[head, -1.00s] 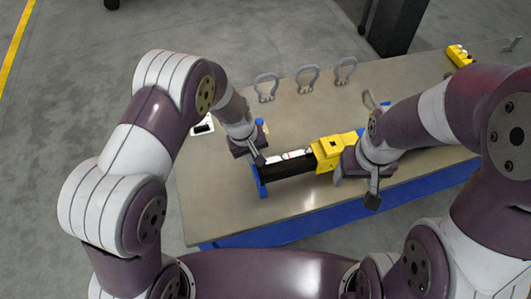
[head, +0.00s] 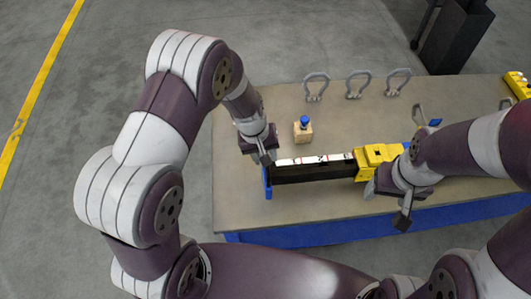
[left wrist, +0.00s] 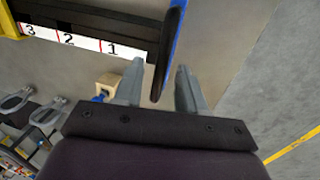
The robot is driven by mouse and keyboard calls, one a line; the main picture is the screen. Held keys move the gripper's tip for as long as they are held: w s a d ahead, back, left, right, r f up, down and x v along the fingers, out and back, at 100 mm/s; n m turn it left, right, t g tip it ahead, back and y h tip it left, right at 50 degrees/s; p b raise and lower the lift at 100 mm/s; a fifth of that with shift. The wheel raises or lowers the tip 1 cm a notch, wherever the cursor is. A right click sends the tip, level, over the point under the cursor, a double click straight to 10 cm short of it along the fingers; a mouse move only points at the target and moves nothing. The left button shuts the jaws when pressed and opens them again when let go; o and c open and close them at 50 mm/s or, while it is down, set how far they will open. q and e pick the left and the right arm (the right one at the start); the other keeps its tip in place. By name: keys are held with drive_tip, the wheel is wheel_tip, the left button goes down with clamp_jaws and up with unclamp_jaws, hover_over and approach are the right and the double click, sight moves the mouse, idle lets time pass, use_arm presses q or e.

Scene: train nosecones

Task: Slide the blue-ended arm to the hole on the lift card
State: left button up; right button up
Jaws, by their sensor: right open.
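The blue-ended arm is a black bar (head: 315,173) with a blue end plate (head: 267,182) at its left. It lies across the table, its right part by a yellow block (head: 378,158). My left gripper (head: 264,157) is at the blue end. In the left wrist view, its fingers (left wrist: 158,88) are apart with the blue plate (left wrist: 172,40) reaching between them, gaps visible on both sides. My right gripper (head: 388,206) is open at the near side of the yellow block; whether it touches is unclear. I cannot make out the lift card or its hole.
A white strip numbered 1, 2, 3 (left wrist: 70,38) runs along the bar. A wooden block with a blue knob (head: 303,131) stands behind the bar. Grey shackles (head: 357,84) line the table's (head: 245,215) back edge. A yellow part (head: 518,84) sits at the far right.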

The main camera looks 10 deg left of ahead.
use_arm(q)
wheel_tip(320, 180, up, 12)
drive_tip(key=a+b, duration=0.1)
drive_tip(key=a, duration=0.1)
drive_tip(key=shift+s+a+r+b, duration=0.15)
drive_tip(key=shift+s+r+b, duration=0.1)
drive_tip(key=shift+s+b, duration=0.15)
drive_tip(key=s+a+f+m+y+b, duration=0.1)
drive_tip(key=s+a, duration=0.4)
drive_tip(key=s, duration=0.6)
drive_tip(key=f+m+y, duration=0.1)
drive_tip(key=m, duration=0.1)
drive_tip(key=shift+s+a+f+m+t, duration=0.15)
drive_tip(key=shift+s+a+m+t, duration=0.1)
drive_tip(key=shift+a+m+t, duration=0.15)
